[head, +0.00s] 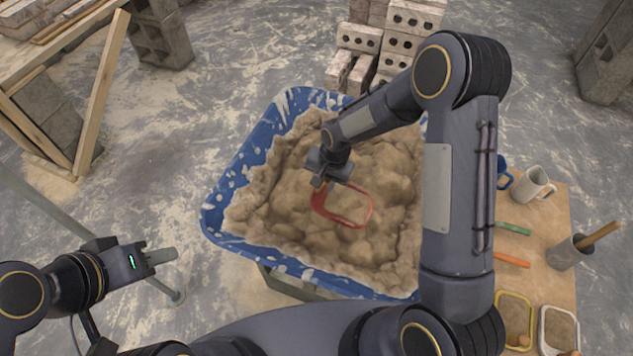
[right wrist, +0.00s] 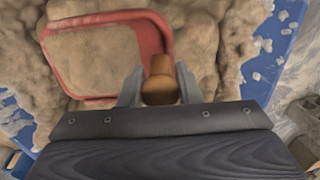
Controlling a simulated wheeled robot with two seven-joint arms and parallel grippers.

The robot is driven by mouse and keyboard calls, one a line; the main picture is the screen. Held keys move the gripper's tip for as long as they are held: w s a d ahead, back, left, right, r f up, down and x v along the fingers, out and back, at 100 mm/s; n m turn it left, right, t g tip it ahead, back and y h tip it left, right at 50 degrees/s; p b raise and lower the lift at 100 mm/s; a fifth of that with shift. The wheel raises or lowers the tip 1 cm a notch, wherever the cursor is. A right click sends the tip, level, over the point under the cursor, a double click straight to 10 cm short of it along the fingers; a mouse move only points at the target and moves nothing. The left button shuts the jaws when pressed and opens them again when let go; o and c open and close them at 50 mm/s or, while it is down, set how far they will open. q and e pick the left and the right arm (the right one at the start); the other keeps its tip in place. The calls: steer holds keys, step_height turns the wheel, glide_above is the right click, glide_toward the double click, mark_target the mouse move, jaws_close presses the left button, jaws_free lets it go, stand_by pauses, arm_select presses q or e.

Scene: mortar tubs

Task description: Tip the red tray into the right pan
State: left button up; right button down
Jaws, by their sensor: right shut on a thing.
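The red tray (head: 372,212) is in the blue tub (head: 262,135) among lumpy tan mortar. It is a red rounded rim with a smooth tan inside, and I cannot tell how full it is. My right gripper (head: 320,183) is at the tray's upper left end. In the right wrist view the red tray (right wrist: 95,17) has a wooden handle (right wrist: 160,82), with my right gripper (right wrist: 158,88) shut around it. My left gripper (head: 160,258) is empty, left of the tub; its finger gap is unclear. No pan can be surely identified as the right one.
A wooden board (head: 545,230) at right holds a yellow-rimmed tray (head: 500,308), a white-rimmed tray (head: 577,330), mugs (head: 531,186), a grey pot (head: 565,254) and green and orange tools. Brick stacks (head: 408,20) stand behind the tub. Timber (head: 102,90) leans at left.

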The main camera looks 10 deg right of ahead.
steer(key=shift+s+d+r+t+y, duration=0.35)
steer(key=shift+d+r+y, duration=0.1)
steer(key=shift+d+y, duration=0.1)
steer(key=shift+s+d+r+t+y, duration=0.3)
steer(key=shift+d+r+y, duration=0.15)
steer(key=shift+d, duration=0.1)
steer(key=shift+s+d+r+t+y+p, duration=0.45)
steer(key=shift+d+r+y+p, duration=0.2)
steer(key=shift+p, duration=0.25)
steer(key=shift+s+d+y, duration=0.25)
steer(key=shift+d+y, duration=0.1)
steer(key=shift+d, duration=0.1)
steer(key=s+d+r+t+y, duration=0.2)
steer(key=s+d+t+y, duration=0.1)
steer(key=d+y, duration=0.1)
steer(key=shift+s+d+p, duration=0.3)
steer(key=shift+d+p, duration=0.1)
steer(key=shift+d, duration=0.5)
